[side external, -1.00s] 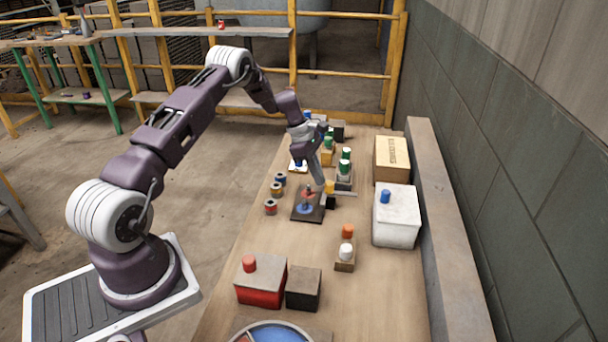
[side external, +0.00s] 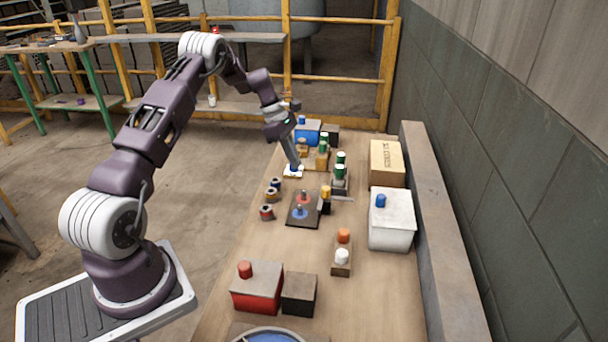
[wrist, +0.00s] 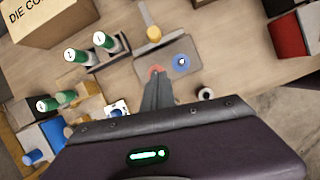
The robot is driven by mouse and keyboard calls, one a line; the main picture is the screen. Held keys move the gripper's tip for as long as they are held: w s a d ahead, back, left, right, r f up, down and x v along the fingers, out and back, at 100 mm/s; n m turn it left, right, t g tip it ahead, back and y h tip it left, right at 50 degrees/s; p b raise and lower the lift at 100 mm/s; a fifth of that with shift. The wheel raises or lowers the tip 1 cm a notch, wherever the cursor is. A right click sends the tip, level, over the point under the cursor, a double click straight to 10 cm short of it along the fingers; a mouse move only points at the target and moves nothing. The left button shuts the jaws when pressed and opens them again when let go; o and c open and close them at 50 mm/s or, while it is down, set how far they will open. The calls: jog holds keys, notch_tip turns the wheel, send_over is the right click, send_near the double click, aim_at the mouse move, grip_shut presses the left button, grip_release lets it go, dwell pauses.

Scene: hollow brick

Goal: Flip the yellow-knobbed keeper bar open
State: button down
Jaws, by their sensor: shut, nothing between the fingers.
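The keeper bar's yellow knob (side external: 326,192) stands over a small black part at the right edge of a dark plate (side external: 303,220). The plate carries a red disc and a blue disc, each with a small peg. The knob also shows in the wrist view (wrist: 154,33), beyond the plate. I cannot tell clearly how the bar itself lies. My gripper (side external: 298,168) is shut and empty, behind and left of the knob and apart from it. In the wrist view its fingertips (wrist: 157,74) overlap the red disc; contact cannot be told.
A white pad with a blue knob (wrist: 117,108) is near the gripper. Green-topped pieces (side external: 340,170) stand behind the yellow knob. Several small cylinders (side external: 271,195) line the plate's left. A white box (side external: 391,220) is at right.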

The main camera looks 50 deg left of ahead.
jog(key=shift+v, duration=1.55)
jog(key=shift+r, duration=0.1)
jog(key=s+d+r+m+y, duration=0.1)
jog(key=s+d+r+m, duration=0.45)
jog(key=d+r, duration=0.55)
jog(key=s+d+r+m+y, duration=0.1)
jog(key=s+d+r+m, duration=0.5)
jog(key=d+r, duration=0.45)
jog(key=s+d+m+t, duration=0.1)
jog(key=s+d+m, duration=0.3)
jog(key=s, duration=0.6)
jog(key=s+d+m+t+y, duration=0.1)
jog(key=s+d+m, duration=0.3)
jog(key=s+m, duration=0.5)
jog(key=shift+s+f+t+y, duration=0.3)
jog(key=shift+s+f+t, duration=0.15)
jog(key=shift+s+t, duration=0.2)
